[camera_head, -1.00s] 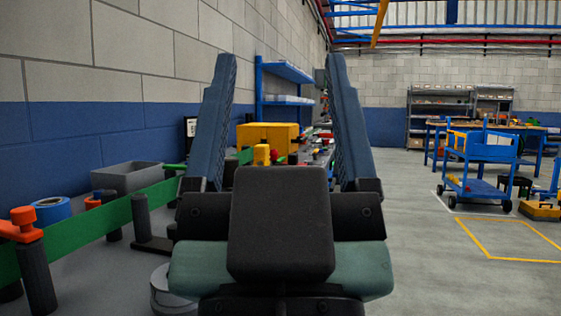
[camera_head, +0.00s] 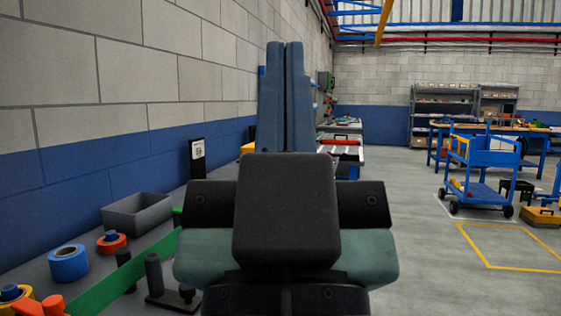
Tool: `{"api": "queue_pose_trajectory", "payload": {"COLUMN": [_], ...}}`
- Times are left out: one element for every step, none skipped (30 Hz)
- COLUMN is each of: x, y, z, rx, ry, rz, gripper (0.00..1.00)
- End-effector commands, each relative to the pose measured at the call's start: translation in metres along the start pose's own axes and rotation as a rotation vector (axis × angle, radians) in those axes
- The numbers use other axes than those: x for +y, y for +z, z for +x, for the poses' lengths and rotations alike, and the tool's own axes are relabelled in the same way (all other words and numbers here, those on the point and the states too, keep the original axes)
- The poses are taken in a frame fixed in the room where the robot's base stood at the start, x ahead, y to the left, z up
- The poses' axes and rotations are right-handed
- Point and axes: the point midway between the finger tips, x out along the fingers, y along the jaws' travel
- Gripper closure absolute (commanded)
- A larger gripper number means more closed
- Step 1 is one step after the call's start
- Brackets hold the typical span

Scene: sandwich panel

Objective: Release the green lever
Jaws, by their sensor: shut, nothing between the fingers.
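My gripper (camera_head: 286,46) points up and away in the middle of the view, its two blue fingers pressed together with nothing between them. A long green strip (camera_head: 125,273) runs along the bench at lower left, and its far end passes behind my gripper body. A small green piece (camera_head: 177,211) shows just left of my gripper body, mostly hidden. I cannot tell which green part is the lever. My gripper does not visibly hold either one.
Dark posts (camera_head: 154,274) stand beside the strip. A grey bin (camera_head: 137,215), blue tape roll (camera_head: 69,263) and orange roll (camera_head: 111,243) sit on the bench by the wall. A sign (camera_head: 197,150) stands behind. The floor at right is open, with a blue cart (camera_head: 482,165) farther back.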

Motion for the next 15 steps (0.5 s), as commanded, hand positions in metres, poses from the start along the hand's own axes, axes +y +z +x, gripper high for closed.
{"api": "queue_pose_trajectory", "payload": {"x": [0.0,0.0,0.0,0.0,0.0,0.0,0.0,0.0,0.0,0.0,0.0,0.0,0.0,0.0,0.0], "y": [-0.026,-0.033,-0.042,-0.049,-0.056,-0.066,-0.073,-0.08,-0.089,-0.096,-0.103,-0.113,-0.12,-0.127,-0.136], "z": [0.027,0.035,0.045,0.052,0.059,0.069,0.077,0.084,0.094,0.102,0.109,0.119,0.127,0.134,0.144], "rx": [0.0,0.0,0.0,0.0,0.0,0.0,0.0,0.0,0.0,0.0,0.0,0.0,0.0,0.0,0.0], "ry": [0.0,0.0,0.0,0.0,0.0,-0.001,-0.001,-0.001,-0.001,-0.001,-0.001,-0.001,-0.001,-0.001,-0.001], "rz": [0.0,0.0,0.0,0.0,0.0,0.0,0.0,0.0,0.0,0.0,0.001,0.001,0.001,0.001,0.001], "gripper": [1.0,1.0,1.0,1.0,1.0,1.0,1.0,1.0,1.0,1.0,1.0,1.0,1.0,1.0,1.0]}}
